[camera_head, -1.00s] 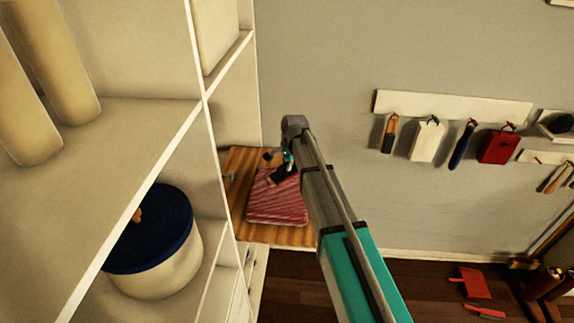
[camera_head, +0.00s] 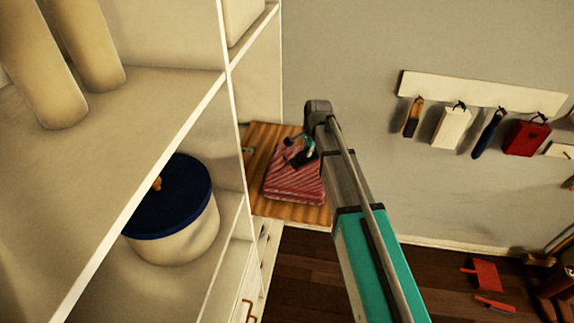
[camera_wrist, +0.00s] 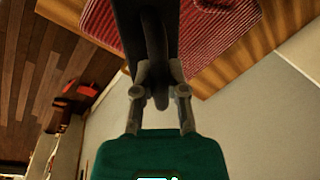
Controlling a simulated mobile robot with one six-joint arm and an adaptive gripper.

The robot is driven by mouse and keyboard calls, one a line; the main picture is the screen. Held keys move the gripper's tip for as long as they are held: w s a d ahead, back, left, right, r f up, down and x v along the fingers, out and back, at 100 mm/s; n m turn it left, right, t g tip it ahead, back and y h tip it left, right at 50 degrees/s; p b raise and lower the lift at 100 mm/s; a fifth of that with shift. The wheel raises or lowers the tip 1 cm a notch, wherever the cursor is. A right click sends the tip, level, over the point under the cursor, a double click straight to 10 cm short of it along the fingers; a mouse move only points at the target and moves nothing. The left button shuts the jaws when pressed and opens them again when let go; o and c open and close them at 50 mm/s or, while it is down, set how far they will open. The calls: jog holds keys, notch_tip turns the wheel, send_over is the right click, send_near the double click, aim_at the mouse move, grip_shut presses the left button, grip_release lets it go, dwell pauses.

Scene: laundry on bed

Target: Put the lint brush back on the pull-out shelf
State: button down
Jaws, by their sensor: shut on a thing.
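My gripper (camera_wrist: 157,72) is shut on a dark, long-handled thing (camera_wrist: 148,25), which I take to be the lint brush. In the wrist view its handle passes between my fingers, and its far end is cut off at the top. In the head view my gripper (camera_head: 306,148) is small, with the dark brush (camera_head: 300,160) at the upper part of a folded red striped cloth. The cloth lies on the striped wooden pull-out shelf (camera_head: 262,140). I cannot tell whether the brush touches the cloth. The shelf's wood also shows in the wrist view (camera_wrist: 268,22).
A white shelf unit (camera_head: 185,135) stands at left, holding a cream tub with a blue lid (camera_head: 172,195). Tools hang from a wall rail (camera_head: 480,93). A red dustpan (camera_head: 485,273) lies on the floor.

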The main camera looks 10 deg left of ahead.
jog(key=s+d+f+b, duration=0.1)
jog(key=s+d+f, duration=0.1)
jog(key=s, duration=0.8)
jog(key=shift+s+b, duration=0.3)
jog(key=shift+b, duration=0.1)
jog(key=shift+w, duration=0.15)
